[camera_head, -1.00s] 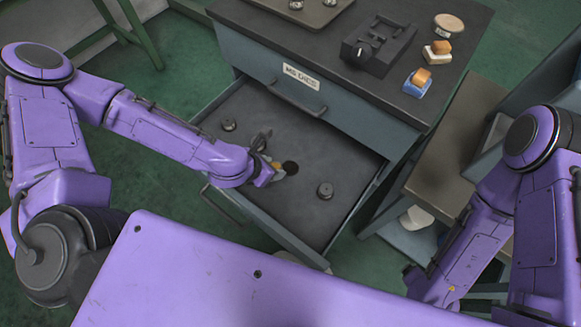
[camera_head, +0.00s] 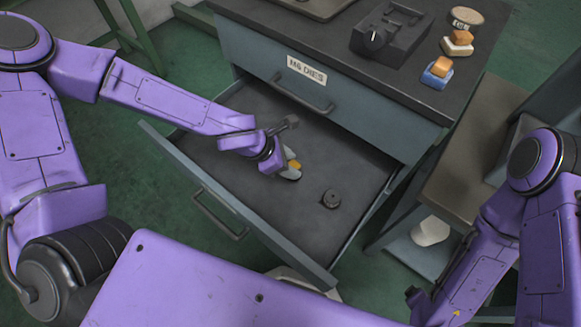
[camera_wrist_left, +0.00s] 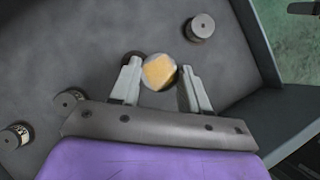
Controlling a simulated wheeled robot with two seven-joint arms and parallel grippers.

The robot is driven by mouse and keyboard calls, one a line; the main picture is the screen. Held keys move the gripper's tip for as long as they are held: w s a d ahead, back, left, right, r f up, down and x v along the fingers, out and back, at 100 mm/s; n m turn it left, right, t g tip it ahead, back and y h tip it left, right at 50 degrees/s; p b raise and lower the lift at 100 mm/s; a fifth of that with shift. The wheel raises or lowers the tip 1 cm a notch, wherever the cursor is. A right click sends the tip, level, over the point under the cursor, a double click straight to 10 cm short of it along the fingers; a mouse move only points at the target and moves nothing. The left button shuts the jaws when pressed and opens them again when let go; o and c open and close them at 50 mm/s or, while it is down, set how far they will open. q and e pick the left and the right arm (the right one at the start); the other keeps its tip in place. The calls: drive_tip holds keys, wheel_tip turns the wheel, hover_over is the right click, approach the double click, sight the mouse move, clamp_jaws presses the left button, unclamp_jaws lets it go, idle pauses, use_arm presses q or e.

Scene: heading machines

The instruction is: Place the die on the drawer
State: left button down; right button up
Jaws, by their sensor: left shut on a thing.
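My left gripper (camera_head: 287,168) is over the inside of the open drawer (camera_head: 222,165). In the left wrist view, its grey fingers (camera_wrist_left: 160,84) are around a round die (camera_wrist_left: 158,72) with a pale rim and an orange-tan face.
A dark round die (camera_head: 331,198) lies in the drawer, with others in the wrist view (camera_wrist_left: 68,98). The cabinet top (camera_head: 320,45) carries a dark device (camera_head: 392,36), a round labelled piece (camera_head: 467,17) and orange-topped blocks (camera_head: 437,72).

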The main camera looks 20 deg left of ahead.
sight(290, 161)
use_arm(q)
drive_tip(key=w+f, duration=0.2)
drive_tip(key=f, duration=0.1)
drive_tip(key=w+a+f+b, duration=0.1)
drive_tip(key=f, duration=0.1)
drive_tip(key=shift+w, duration=0.25)
drive_tip(key=f+b, duration=0.1)
drive_tip(key=f, duration=0.1)
drive_tip(key=f+b, duration=0.2)
drive_tip(key=shift+w+b, duration=0.2)
drive_tip(key=shift+b, duration=0.1)
drive_tip(key=shift+a+r, duration=0.1)
drive_tip(key=shift+r, duration=0.2)
drive_tip(key=c, duration=0.5)
unclamp_jaws()
drive_tip(key=shift+c, duration=0.2)
use_arm(e)
wheel_tip(290, 161, down, 5)
drive_tip(key=shift+f, duration=0.1)
use_arm(q)
drive_tip(key=p+v, duration=0.9)
drive_tip(key=v, duration=0.3)
use_arm(e)
wheel_tip(290, 161, up, 8)
drive_tip(key=shift+r, duration=0.25)
